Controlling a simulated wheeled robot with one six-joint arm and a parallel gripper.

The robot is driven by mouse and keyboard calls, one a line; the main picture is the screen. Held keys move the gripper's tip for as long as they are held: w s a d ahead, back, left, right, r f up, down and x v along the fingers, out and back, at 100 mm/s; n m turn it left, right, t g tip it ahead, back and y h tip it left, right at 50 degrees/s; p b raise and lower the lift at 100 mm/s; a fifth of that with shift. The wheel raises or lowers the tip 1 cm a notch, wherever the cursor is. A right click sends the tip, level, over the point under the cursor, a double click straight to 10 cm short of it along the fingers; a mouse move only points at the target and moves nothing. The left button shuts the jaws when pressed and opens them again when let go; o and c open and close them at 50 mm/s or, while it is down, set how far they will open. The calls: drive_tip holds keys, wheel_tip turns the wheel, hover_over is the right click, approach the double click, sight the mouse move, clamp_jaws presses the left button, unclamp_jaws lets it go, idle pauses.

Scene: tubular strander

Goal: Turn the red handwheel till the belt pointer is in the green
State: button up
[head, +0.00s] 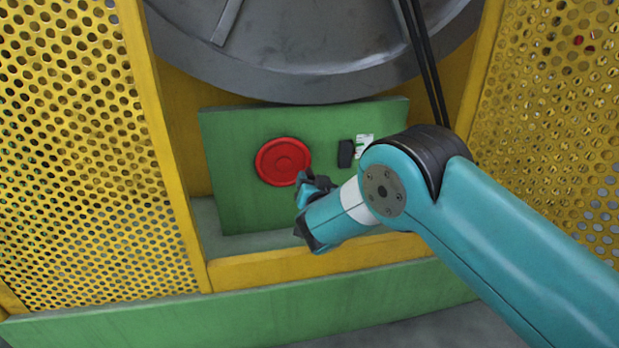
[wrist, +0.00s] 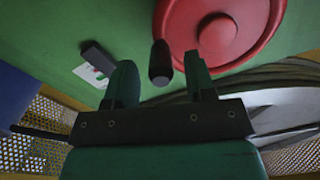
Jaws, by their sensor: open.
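The red handwheel (head: 283,161) is mounted on the green panel (head: 235,210) in the head view. It also fills the upper right of the wrist view (wrist: 218,33), where a dark handle knob (wrist: 160,63) stands at its lower left rim. My gripper (head: 315,182) is just below and right of the wheel. In the wrist view my gripper (wrist: 158,85) has its two fingers apart, with the knob showing between and beyond them. I cannot tell whether they touch it. The belt pointer scale (head: 363,143) is a small white plate with green, beside a dark block (head: 346,153); the pointer's position is too small to read.
Yellow perforated guards (head: 80,150) stand on both sides of the opening. A large grey drum (head: 320,55) hangs above the panel, with dark belts (head: 424,60) at its right. A yellow sill (head: 300,262) crosses below the panel.

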drive_tip(key=shift+x, duration=1.35)
drive_tip(key=shift+c, duration=0.5)
clamp_jaws()
drive_tip(key=shift+a+b, duration=0.1)
drive_tip(key=shift+b, duration=0.25)
drive_tip(key=shift+a+f, duration=0.1)
